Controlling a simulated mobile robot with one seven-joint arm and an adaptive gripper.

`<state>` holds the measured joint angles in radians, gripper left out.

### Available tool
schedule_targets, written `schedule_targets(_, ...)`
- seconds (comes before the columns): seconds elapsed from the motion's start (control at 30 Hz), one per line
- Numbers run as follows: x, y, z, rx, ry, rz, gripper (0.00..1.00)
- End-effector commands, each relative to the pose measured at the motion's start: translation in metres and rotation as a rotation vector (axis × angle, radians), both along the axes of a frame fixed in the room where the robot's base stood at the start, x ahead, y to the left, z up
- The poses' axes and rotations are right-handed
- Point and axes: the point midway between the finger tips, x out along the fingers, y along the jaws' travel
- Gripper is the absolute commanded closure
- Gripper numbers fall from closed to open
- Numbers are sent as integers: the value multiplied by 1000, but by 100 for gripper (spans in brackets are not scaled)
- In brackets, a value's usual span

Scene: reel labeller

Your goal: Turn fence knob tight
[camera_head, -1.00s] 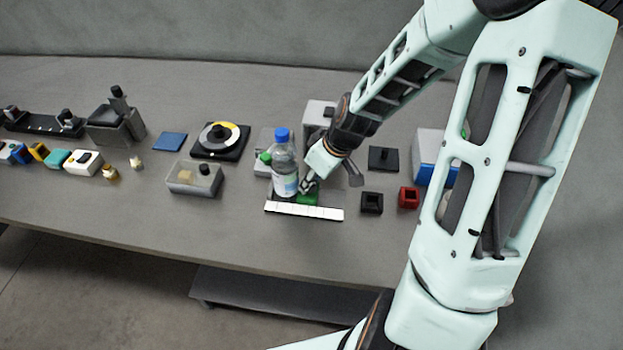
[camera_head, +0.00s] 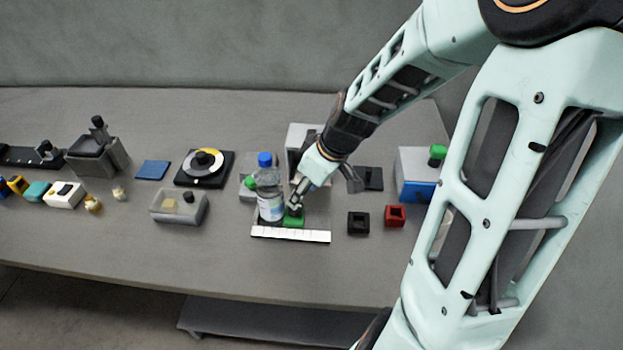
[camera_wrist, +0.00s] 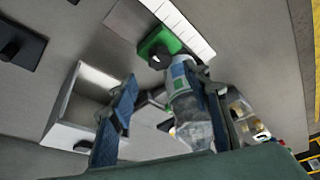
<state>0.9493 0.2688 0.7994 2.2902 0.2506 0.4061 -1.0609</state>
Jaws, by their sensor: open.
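A green block (camera_head: 293,221) sits beside a white ruled strip (camera_head: 290,234) on the table; I take it as the fence. In the wrist view the green block (camera_wrist: 160,42) carries a small dark knob (camera_wrist: 158,58), just beyond my fingertips. My gripper (camera_head: 298,194) is low over the block and partly hides it in the head view. In the wrist view my gripper (camera_wrist: 160,75) is open, with the knob ahead of the gap and nothing held. Whether a finger touches the knob, I cannot tell.
A grey open box (camera_head: 299,140) is behind. Black (camera_head: 358,223) and red (camera_head: 395,216) square blocks sit to the right. The front table strip is clear.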

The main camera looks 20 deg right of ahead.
Motion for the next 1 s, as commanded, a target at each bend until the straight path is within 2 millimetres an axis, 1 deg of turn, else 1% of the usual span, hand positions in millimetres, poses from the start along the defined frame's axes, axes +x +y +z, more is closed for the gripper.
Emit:
schedule_targets(0.03, -2, -3, 7, -3, -2, -4, 55)
schedule_targets(0.2, -9, -9, 29, -5, -2, -3, 55)
schedule_targets(0.4, -15, -12, 45, -3, 0, 0, 55)
schedule_targets(0.6, -17, -12, 51, 0, 0, 1, 55)
schedule_targets(1.0, -14, -11, 50, 2, -2, 24, 55)
